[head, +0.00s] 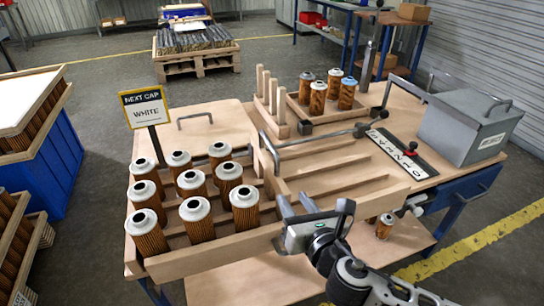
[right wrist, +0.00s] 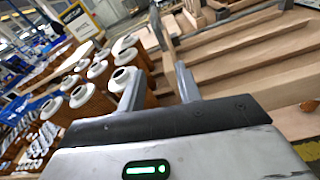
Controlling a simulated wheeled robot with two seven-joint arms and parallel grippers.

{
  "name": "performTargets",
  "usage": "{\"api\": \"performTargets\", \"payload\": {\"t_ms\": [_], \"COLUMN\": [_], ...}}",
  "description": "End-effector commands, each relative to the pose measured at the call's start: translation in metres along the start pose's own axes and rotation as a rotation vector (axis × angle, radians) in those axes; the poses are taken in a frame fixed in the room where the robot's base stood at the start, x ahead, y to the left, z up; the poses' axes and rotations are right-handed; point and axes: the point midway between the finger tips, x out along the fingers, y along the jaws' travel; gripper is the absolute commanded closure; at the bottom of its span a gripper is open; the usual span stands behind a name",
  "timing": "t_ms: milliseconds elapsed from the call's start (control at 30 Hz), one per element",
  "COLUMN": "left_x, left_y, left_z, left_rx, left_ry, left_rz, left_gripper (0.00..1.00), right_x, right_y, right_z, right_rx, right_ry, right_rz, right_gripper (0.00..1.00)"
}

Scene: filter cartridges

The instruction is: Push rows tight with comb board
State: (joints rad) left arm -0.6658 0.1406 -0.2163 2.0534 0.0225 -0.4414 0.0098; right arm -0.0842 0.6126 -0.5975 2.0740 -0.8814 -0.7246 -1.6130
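Several brown pleated filter cartridges with white caps (head: 194,209) stand upright in rows in the left part of a wooden tray (head: 205,262). They also show at left in the right wrist view (right wrist: 92,97). The tray's right part holds bare slats (head: 335,180). A wooden piece with upright pegs (head: 270,98), comb-like, stands behind the tray; I cannot tell if it is the comb board. A wooden divider with a metal handle (head: 266,160) stands mid-tray. My right gripper (head: 297,204) is open and empty by the tray's front wall, right of the cartridges. My left gripper is out of view.
A sign reading "NEXT CAP WHITE" (head: 144,107) stands at the back left. A crate with blue- and white-capped cartridges (head: 303,110) is behind the tray. A grey metal box (head: 465,125) and a lettered strip (head: 402,154) are at right. One cartridge (head: 384,226) stands below.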

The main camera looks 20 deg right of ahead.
Motion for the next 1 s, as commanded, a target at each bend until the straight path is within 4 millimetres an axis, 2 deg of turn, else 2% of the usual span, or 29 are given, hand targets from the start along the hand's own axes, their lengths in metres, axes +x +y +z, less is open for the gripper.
{"api": "performTargets", "payload": {"t_ms": [33,100,200,367,800,1000], "left_x": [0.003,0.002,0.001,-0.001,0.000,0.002], "left_y": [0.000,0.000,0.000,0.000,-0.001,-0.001], "left_z": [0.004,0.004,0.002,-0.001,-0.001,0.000], "left_rx": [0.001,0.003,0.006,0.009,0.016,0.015], "left_ry": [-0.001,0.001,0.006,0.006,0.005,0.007], "left_rz": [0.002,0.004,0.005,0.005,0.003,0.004], "left_gripper": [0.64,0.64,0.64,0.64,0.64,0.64], "right_x": [0.004,0.005,0.008,0.026,0.119,0.150], "right_y": [-0.001,-0.001,0.000,0.000,0.002,0.002], "right_z": [0.008,0.020,0.028,0.034,0.044,0.047], "right_rx": [-0.131,-0.266,-0.363,-0.381,-0.373,-0.374], "right_ry": [-0.047,-0.093,-0.125,-0.132,-0.129,-0.128], "right_rz": [0.003,-0.002,-0.009,-0.013,-0.011,-0.011], "right_gripper": [0.66,0.66,0.66,0.66,0.66,0.66]}}
